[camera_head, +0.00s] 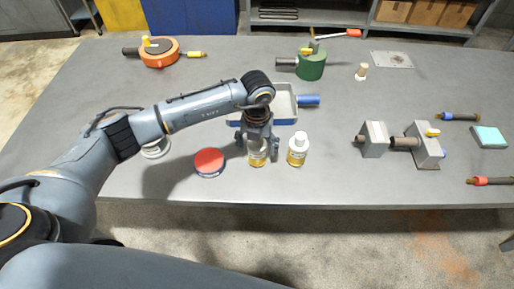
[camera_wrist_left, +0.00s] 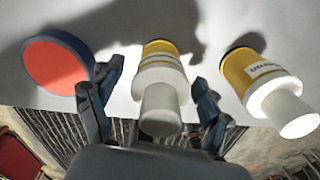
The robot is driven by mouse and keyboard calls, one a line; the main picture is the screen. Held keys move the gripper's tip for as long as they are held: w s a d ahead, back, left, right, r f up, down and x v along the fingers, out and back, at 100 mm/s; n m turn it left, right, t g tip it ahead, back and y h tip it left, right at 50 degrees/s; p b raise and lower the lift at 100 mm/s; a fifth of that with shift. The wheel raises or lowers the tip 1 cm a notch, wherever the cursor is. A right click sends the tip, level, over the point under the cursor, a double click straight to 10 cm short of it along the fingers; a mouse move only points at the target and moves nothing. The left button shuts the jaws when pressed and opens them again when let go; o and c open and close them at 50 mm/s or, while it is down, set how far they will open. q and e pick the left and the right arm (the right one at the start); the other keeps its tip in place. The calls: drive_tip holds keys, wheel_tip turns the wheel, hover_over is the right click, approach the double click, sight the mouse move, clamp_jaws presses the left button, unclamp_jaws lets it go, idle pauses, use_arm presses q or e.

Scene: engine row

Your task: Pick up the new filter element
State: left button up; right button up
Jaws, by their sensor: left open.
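My left gripper (camera_head: 257,149) points down at the front of the grey table, open, with its fingers on either side of a yellow and white bottle-like cylinder (camera_head: 257,159). In the left wrist view the same cylinder (camera_wrist_left: 160,90) stands between the open fingers (camera_wrist_left: 158,76), with visible gaps on both sides. A similar yellow and white bottle (camera_head: 297,150) stands just to the right, outside the fingers; it also shows in the wrist view (camera_wrist_left: 268,84). I cannot tell which object is the new filter element. My right gripper is not in view.
A red-topped round tin (camera_head: 209,161) is close left of the gripper. A shallow tray (camera_head: 283,103) lies behind it. Grey blocks (camera_head: 375,139) stand to the right. A green cylinder (camera_head: 311,65) and an orange disc (camera_head: 159,54) are farther back. The table's front edge is near.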

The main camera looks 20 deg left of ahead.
use_arm(q)
drive_tip(key=c, duration=1.2)
drive_tip(key=shift+r, duration=0.15)
drive_tip(key=shift+c, duration=0.3)
